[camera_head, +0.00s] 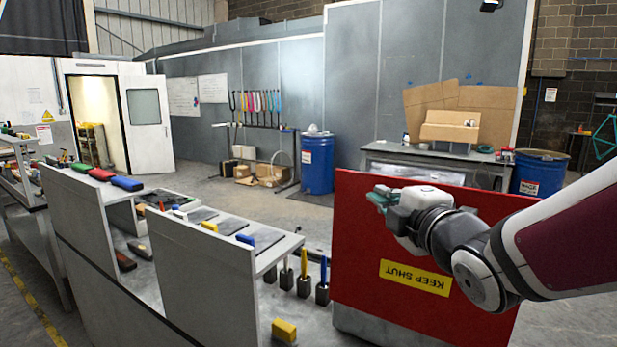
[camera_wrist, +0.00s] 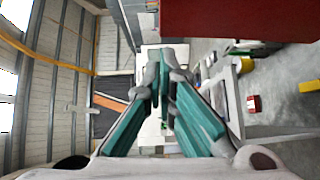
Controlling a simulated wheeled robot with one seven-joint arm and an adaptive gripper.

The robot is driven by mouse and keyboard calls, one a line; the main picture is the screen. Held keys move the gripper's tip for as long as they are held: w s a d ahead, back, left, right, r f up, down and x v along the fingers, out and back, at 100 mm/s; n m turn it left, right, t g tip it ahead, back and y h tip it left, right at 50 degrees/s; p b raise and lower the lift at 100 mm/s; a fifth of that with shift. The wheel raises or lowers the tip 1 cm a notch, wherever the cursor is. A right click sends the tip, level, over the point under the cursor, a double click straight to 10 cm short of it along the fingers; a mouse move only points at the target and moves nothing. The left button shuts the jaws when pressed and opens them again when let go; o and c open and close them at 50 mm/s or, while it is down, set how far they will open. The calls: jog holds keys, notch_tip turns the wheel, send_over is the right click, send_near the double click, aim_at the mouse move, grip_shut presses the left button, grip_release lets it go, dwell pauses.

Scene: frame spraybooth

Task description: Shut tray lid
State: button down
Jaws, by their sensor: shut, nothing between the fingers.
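The red lid (camera_head: 365,240) stands raised, close to upright, at the right of the bench in the head view. Its yellow KEEP SHUT label (camera_head: 414,278) reads upside down. The lid also shows as a dark red slab along the top of the wrist view (camera_wrist: 240,20). My gripper (camera_head: 377,198) overlaps the upper part of the lid in the head view; I cannot tell whether it touches. In the wrist view my gripper (camera_wrist: 166,72) has its teal fingers drawn together at the tips, with nothing between them. The tray's inside is mostly hidden.
Grey dividers (camera_head: 205,265) rise from the bench at left, with several brushes and coloured blocks around them. A yellow block (camera_head: 284,330) lies near the lid. Behind stand a blue drum (camera_head: 317,165) and a workbench with cardboard (camera_head: 460,105). Open floor lies between.

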send_near(360, 174)
jog(key=w+a, duration=0.2)
jog(key=a, duration=0.1)
jog(key=shift+w+d+p, duration=0.9)
jog(key=shift+w+d, duration=0.15)
jog(key=shift+w, duration=0.25)
